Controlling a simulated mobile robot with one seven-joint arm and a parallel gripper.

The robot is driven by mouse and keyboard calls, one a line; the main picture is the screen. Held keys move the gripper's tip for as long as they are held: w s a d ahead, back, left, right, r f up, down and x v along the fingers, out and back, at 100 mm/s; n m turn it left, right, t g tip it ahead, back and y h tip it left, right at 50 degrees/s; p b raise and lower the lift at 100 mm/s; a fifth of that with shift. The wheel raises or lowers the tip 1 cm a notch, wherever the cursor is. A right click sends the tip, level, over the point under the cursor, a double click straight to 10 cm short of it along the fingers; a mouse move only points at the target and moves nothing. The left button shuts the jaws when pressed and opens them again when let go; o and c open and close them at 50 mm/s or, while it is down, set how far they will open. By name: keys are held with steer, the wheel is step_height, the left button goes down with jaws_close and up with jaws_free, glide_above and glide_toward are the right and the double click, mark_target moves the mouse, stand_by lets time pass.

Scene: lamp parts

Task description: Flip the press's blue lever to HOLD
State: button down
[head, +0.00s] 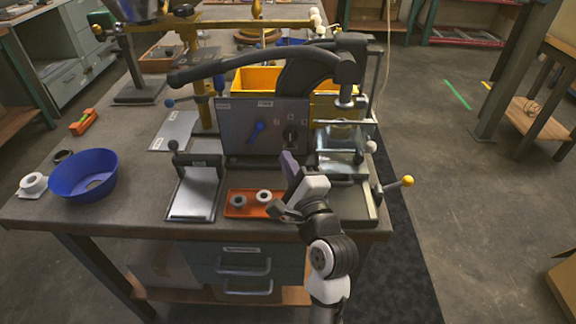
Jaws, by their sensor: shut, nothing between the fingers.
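The press stands at the right of the bench, with a long black handle (215,68) reaching left. Its upright grey panel (235,127) carries a small blue lever (257,131), slanted from lower left to upper right. Two white labels sit above the lever, too small to read, so I cannot tell which setting it is at. A black knob (290,135) is to its right, with small marks around it. My gripper (289,157) is shut and empty, in front of the panel's lower right, below the knob. It appears apart from the blue lever.
An orange tray (246,213) with two grey-white rings lies in front of the panel. A tilted metal plate stand (195,192) is left of it. A yellow-knobbed lever (399,184) sticks out at right. A blue bowl (85,174) is at far left. Space before the blue lever looks clear.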

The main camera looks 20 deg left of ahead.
mark_target(270, 125)
steer(key=shift+w+a+f+b, duration=0.1)
steer(key=shift+w+a+b, duration=0.2)
steer(key=shift+w+b, duration=0.1)
steer(key=x, duration=0.2)
steer(key=p+x, duration=0.1)
steer(key=x, duration=0.1)
steer(key=p+x, duration=0.1)
steer(key=x, duration=0.1)
steer(key=shift+r, duration=0.3)
steer(key=shift+w+a, duration=0.35)
steer(key=shift+w, duration=0.15)
